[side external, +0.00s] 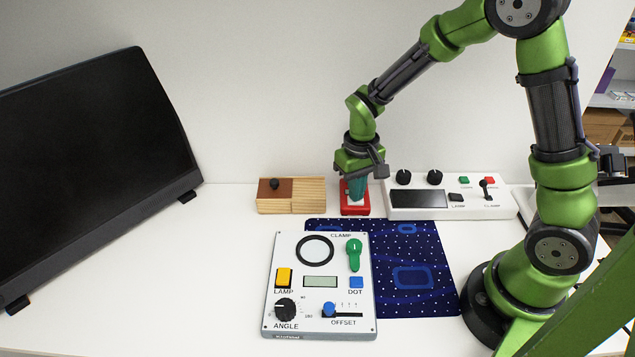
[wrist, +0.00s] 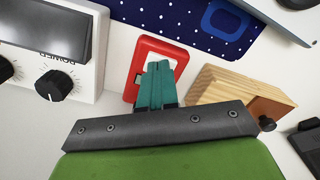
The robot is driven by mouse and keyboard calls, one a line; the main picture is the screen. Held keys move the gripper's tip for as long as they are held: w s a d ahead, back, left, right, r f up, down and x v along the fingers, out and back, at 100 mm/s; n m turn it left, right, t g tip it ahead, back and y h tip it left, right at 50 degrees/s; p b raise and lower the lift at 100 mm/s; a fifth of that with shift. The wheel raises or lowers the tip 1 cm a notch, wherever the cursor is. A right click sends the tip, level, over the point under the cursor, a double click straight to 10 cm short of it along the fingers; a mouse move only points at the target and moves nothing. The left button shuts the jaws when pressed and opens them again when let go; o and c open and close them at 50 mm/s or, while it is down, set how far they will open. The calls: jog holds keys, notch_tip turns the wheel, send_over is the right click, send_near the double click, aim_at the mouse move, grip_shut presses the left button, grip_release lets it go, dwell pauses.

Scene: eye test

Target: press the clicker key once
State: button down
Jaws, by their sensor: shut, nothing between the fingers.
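The clicker is a small red block (side external: 354,211) with a white key on top, at the back of the white table. In the wrist view the red block (wrist: 146,44) shows beyond my fingers, with part of its white key (wrist: 150,57) visible around them. My gripper (side external: 357,198) points down over the clicker, its teal fingers shut together and empty. In the wrist view my gripper's fingertips (wrist: 159,66) overlap the white key and hide much of it. I cannot tell whether they touch or press it.
A wooden box (side external: 305,195) with a dark knob stands left of the clicker. A white control panel (side external: 505,205) stands close on its right. A larger panel (side external: 320,265) lies in front, partly on a blue dotted mat (side external: 430,255). A black monitor (side external: 90,170) stands at left.

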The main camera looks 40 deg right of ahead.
jog(key=shift+f, duration=0.25)
jog(key=shift+r, duration=0.1)
notch_tip(320, 180, up, 8)
dwell(0.9)
jog(key=shift+r, duration=1.15)
dwell(4.2)
jog(key=s+a+r+m+t+y, duration=0.1)
jog(key=s+a+r+t+y, duration=0.1)
jog(key=s+r+t, duration=0.5)
jog(key=s+a+r, duration=0.1)
jog(key=s+r, duration=0.2)
jog(key=s, duration=0.3)
jog(key=shift+a+r, duration=0.25)
jog(key=shift+r, duration=0.15)
